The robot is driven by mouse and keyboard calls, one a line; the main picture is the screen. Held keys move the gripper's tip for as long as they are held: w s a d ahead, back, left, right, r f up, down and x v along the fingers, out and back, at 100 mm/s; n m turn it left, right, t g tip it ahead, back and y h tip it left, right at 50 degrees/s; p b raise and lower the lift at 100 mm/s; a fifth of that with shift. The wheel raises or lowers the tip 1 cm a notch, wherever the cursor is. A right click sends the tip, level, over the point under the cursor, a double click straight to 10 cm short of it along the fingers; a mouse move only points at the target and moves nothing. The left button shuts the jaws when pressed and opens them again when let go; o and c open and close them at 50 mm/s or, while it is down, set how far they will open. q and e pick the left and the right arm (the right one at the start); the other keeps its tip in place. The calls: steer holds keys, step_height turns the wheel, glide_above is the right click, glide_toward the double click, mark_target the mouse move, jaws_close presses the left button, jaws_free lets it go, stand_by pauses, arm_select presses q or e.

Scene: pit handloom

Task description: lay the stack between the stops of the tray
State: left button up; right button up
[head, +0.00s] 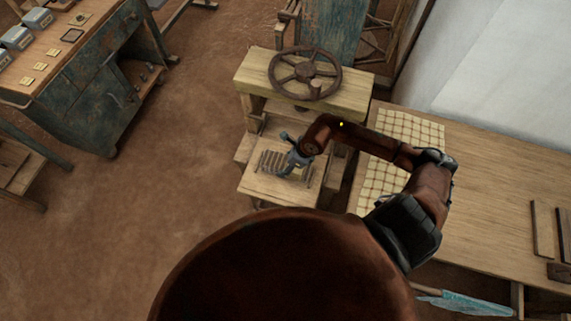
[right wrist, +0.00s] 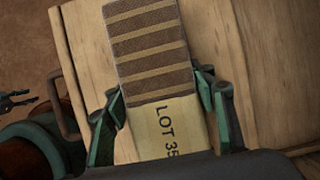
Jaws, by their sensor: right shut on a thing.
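My right gripper (right wrist: 162,102) is shut on the stack (right wrist: 150,45), a flat cloth bundle with brown and tan stripes and a pale band printed "LOT 35". Its green-padded fingers press the two long sides at the band. In the head view the stack (head: 272,163) is over the pale wooden tray (head: 262,187) at the foot of the press. The tray's bare wood (right wrist: 85,45) shows beside the stack in the right wrist view. I cannot tell whether the stack touches the tray.
The wooden press with a dark handwheel (head: 305,75) stands just behind the tray. A long table (head: 490,190) with checked cloth (head: 410,128) is at right. A blue workbench (head: 85,85) is at far left. Open floor lies between.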

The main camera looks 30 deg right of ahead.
steer(key=o, duration=1.3)
steer(key=shift+c, duration=0.2)
steer(key=v, duration=1.2)
steer(key=shift+r, duration=0.1)
